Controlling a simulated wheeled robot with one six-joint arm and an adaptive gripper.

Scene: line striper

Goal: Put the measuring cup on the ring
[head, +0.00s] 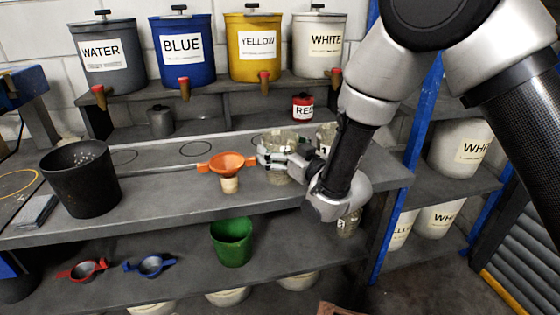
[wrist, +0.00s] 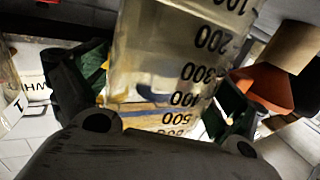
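The measuring cup (wrist: 165,75) is clear, with black numbers, and fills the middle of the wrist view. It also shows in the head view (head: 279,177), on the bench side of my arm and partly hidden by my gripper. My gripper (head: 290,158) has its two dark green-padded fingers on either side of the cup and appears closed on it. Whether the cup's base touches the bench is unclear. Thin dark rings are drawn on the bench, one in clear view (head: 195,148) and one further left (head: 123,156). A yellow ring (head: 17,184) lies at the far left.
An orange funnel (head: 228,163) on a small bottle stands just left of the cup. A black bucket (head: 82,178) stands at the left. Dispensers line the back shelf, including a blue one (head: 182,55). The bench between bucket and funnel is mostly clear.

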